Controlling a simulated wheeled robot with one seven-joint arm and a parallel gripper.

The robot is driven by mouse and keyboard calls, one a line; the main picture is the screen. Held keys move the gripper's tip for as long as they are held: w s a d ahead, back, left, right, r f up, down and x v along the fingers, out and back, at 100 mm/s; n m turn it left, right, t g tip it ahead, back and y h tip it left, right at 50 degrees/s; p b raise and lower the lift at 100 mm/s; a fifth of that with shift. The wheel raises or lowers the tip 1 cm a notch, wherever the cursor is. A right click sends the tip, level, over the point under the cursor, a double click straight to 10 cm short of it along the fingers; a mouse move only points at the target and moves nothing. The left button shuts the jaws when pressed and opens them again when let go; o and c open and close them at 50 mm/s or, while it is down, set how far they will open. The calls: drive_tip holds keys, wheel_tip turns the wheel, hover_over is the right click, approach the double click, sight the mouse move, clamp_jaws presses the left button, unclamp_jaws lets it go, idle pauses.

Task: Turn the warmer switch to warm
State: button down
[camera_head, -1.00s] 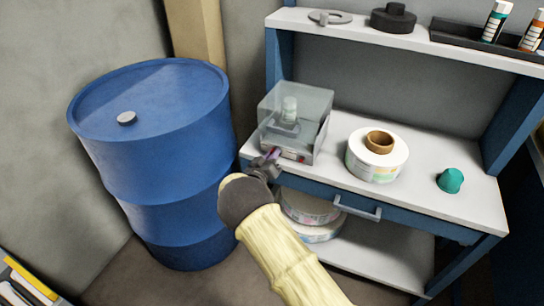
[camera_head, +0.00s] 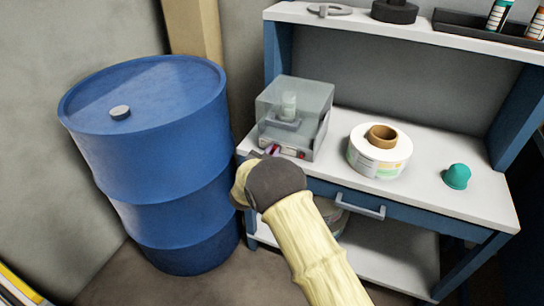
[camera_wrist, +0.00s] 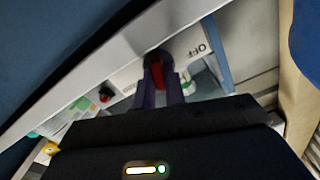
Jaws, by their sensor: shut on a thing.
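The warmer (camera_head: 294,118) is a clear grey box on a low base at the left end of the bench. In the wrist view its pale front panel carries an "OFF" mark (camera_wrist: 199,49) beside a dark round switch (camera_wrist: 158,54) with a red bar. My gripper (camera_wrist: 160,88) is shut on the switch, its two fingers on either side of the red bar. In the head view my wrist hides most of the gripper and the switch. I cannot tell exactly which way the switch points.
A small black-and-red part (camera_wrist: 106,94) sits on the same front. A label roll (camera_head: 378,158) and teal cap (camera_head: 457,176) stand right of the warmer on the bench (camera_head: 425,195). A blue drum (camera_head: 150,150) stands close on the left. A drawer handle (camera_head: 360,207) juts out below.

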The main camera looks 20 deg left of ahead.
drive_tip(key=shift+f+m+b, duration=0.1)
drive_tip(key=shift+m+b, duration=0.9)
drive_tip(key=shift+m, duration=0.5)
drive_tip(key=c, duration=1.5)
unclamp_jaws()
drive_tip(key=shift+o, duration=0.2)
drive_tip(key=shift+s, duration=0.1)
drive_tip(key=s+a+p, duration=0.1)
drive_tip(key=s+p, duration=0.1)
drive_tip(key=s, duration=1.5)
drive_tip(key=shift+s+a, duration=0.15)
